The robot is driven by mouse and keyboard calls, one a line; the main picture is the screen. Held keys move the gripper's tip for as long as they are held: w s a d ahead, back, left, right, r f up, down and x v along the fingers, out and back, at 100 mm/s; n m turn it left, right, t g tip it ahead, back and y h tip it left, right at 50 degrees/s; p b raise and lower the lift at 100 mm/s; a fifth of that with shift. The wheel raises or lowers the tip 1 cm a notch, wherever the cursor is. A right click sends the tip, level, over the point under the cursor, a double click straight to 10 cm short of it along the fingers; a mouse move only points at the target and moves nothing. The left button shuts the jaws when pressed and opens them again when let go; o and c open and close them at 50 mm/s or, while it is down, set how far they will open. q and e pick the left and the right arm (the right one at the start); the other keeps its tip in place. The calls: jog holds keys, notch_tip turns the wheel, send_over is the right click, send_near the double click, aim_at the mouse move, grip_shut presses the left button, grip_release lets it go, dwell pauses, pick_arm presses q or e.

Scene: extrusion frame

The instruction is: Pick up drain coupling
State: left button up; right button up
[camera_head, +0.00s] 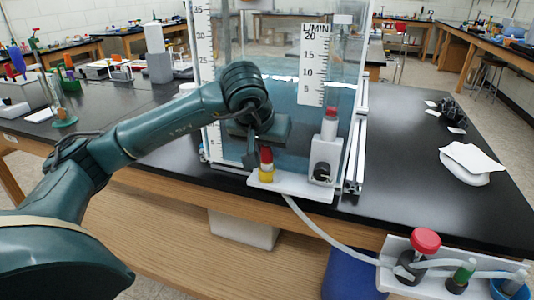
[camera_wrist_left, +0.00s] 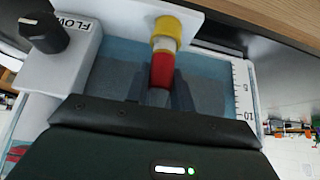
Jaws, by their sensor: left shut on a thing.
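The drain coupling (camera_head: 266,162), which I take to be the red piece with a white band and a yellow lower part, stands upright at the white ledge (camera_head: 292,186) on the front of the water tank. It also shows in the left wrist view (camera_wrist_left: 162,68), with its red end between my fingers and its yellow end against the white ledge. My left gripper (camera_head: 257,155) reaches in from the left and is shut on the red part. The fingers also show in the left wrist view (camera_wrist_left: 158,92). I cannot tell whether the coupling is apart from the ledge.
A flow knob (camera_head: 322,171) on a white block and a red-topped flow tube (camera_head: 329,124) stand right of the coupling. A pale hose (camera_head: 318,228) runs down to a white panel with a red knob (camera_head: 425,241).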

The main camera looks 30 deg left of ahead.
pick_arm(q)
jog(key=shift+s+d+r, duration=0.1)
jog(key=shift+s+r, duration=0.05)
jog(key=shift+r, duration=0.35)
jog(key=shift+s+r, duration=0.15)
jog(key=shift+r, duration=0.35)
jog(key=s+d+b, duration=0.4)
jog(key=s+b, duration=0.3)
jog(key=s, duration=1)
pick_arm(e)
jog(key=shift+s+d+f+t, duration=0.15)
jog(key=shift+s+d+t, duration=0.1)
jog(key=shift+d+t, duration=0.2)
jog(key=shift+s+d+f+t, duration=0.2)
jog(key=shift+d+t, duration=0.15)
jog(key=shift+t, duration=0.2)
